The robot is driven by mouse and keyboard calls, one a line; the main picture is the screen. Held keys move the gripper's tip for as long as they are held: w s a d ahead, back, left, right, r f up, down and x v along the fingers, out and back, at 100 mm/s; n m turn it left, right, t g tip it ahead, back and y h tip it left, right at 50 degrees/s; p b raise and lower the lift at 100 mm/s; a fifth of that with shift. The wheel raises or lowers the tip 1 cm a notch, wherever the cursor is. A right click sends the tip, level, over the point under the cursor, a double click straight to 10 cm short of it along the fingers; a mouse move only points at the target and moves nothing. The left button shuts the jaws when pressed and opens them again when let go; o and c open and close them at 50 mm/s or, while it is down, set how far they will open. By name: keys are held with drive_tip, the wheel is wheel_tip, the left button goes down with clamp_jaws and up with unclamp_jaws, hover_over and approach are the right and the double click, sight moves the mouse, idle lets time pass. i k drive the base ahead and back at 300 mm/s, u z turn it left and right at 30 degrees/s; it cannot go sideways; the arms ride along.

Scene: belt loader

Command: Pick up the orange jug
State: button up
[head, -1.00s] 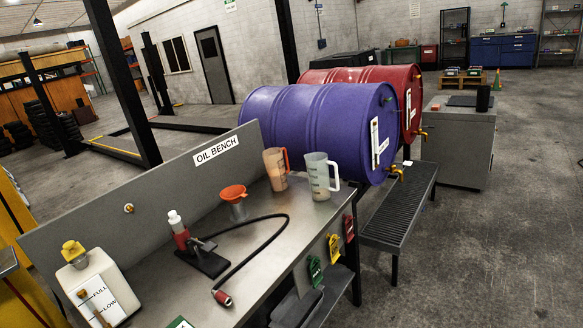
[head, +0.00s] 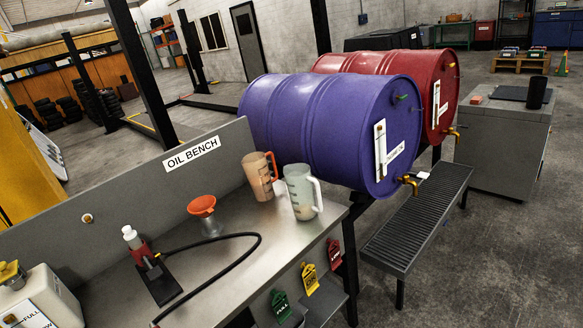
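The orange jug (head: 260,175) is a translucent, orange-tinted measuring jug with a bright orange handle on its right. It stands upright on the metal oil bench (head: 215,272), near the back panel. A clear-white jug (head: 301,192) with a pale handle stands just to its right and slightly in front, close to the bench's right end. The two look very near each other; I cannot tell if they touch. My gripper is not in view.
A funnel (head: 202,207), a red-and-white bottle tool (head: 138,244) and a black hose (head: 254,250) lie left of the jugs. A purple drum (head: 310,125) and red drum (head: 440,75) lie behind. A grated stand (head: 420,215) is at the right. Colored tags (head: 309,279) hang in front.

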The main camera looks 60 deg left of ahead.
sight(255, 165)
drive_tip(key=u, duration=0.05)
drive_tip(key=i, duration=2.45)
drive_tip(key=u, duration=3.15)
drive_tip(key=i, duration=1)
